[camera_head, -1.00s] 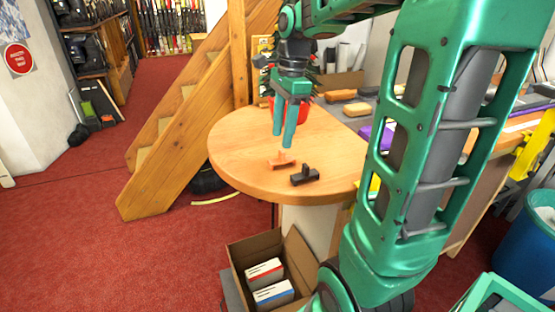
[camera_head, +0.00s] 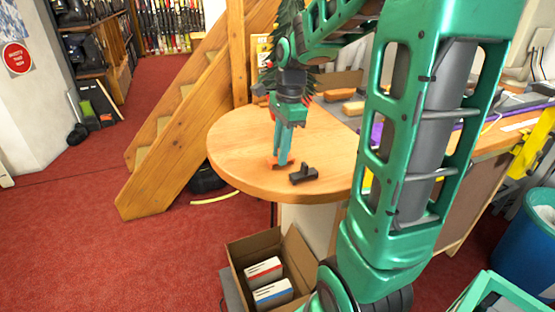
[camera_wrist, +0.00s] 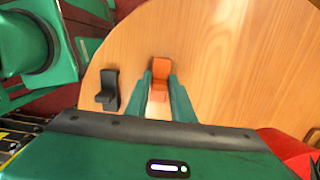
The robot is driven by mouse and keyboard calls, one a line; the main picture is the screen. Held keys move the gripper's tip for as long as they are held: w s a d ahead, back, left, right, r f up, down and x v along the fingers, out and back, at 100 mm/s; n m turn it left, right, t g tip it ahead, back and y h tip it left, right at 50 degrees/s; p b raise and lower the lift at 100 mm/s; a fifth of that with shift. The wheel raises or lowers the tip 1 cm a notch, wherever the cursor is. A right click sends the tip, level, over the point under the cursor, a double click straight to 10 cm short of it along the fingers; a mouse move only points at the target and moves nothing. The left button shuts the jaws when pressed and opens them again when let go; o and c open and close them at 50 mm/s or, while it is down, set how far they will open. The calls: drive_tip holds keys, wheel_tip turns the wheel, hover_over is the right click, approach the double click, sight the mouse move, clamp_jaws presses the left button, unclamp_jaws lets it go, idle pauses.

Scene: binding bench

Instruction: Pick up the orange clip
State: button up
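The orange clip (camera_wrist: 160,68) lies on the round wooden table and shows between my fingertips in the wrist view. In the head view my fingers hide nearly all of it. My gripper (camera_head: 281,162) points down with its tips at table height. In the wrist view the fingers of my gripper (camera_wrist: 161,84) lie close against both sides of the clip, with no clear gap. The clip does not look lifted.
A black clip (camera_head: 303,175) of like shape lies just right of my fingers; it also shows in the wrist view (camera_wrist: 108,91), left of them. The round wooden table (camera_head: 238,150) is clear to the left. A cardboard box (camera_head: 246,249) with cartons stands below.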

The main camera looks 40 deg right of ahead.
clamp_jaws()
drive_tip(key=shift+r, duration=0.1)
